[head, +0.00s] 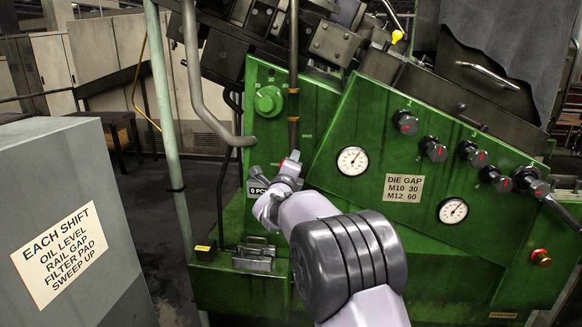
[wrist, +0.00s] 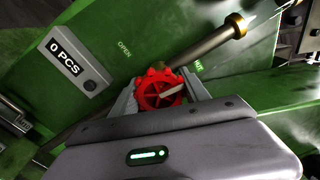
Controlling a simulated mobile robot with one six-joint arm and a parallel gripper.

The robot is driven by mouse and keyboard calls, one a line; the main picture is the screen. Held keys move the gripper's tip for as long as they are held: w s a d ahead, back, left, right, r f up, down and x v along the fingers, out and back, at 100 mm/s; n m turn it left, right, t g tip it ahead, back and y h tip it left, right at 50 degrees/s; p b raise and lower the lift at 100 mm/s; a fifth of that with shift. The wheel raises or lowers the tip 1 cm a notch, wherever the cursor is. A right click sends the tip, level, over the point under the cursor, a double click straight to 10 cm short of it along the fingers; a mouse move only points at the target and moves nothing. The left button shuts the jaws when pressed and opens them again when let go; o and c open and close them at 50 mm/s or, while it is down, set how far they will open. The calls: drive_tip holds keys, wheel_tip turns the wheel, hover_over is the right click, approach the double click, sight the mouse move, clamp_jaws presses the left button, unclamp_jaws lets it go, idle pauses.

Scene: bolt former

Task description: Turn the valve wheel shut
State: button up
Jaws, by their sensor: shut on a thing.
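The red valve wheel (wrist: 160,90) shows in the wrist view, in front of the green panel between the words OPEN and SHUT. My gripper (wrist: 158,92) is shut on the wheel, with one grey finger on each side of its rim. In the head view my gripper (head: 285,172) is at the panel below the vertical pipe. Only a small red part of the wheel (head: 294,156) shows there; the rest is hidden by my gripper.
The green machine panel (head: 330,215) carries gauges, several black knobs and a DIE GAP label (head: 403,188). A pipe (wrist: 208,45) runs from the valve up to the right in the wrist view. A grey cabinet (head: 85,160) stands at left.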

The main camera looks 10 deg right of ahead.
drive_tip(key=shift+m, duration=2.3)
drive_tip(key=o, duration=1.1)
drive_tip(key=p+v, duration=0.1)
drive_tip(key=v, duration=1.6)
drive_tip(key=shift+s, duration=0.2)
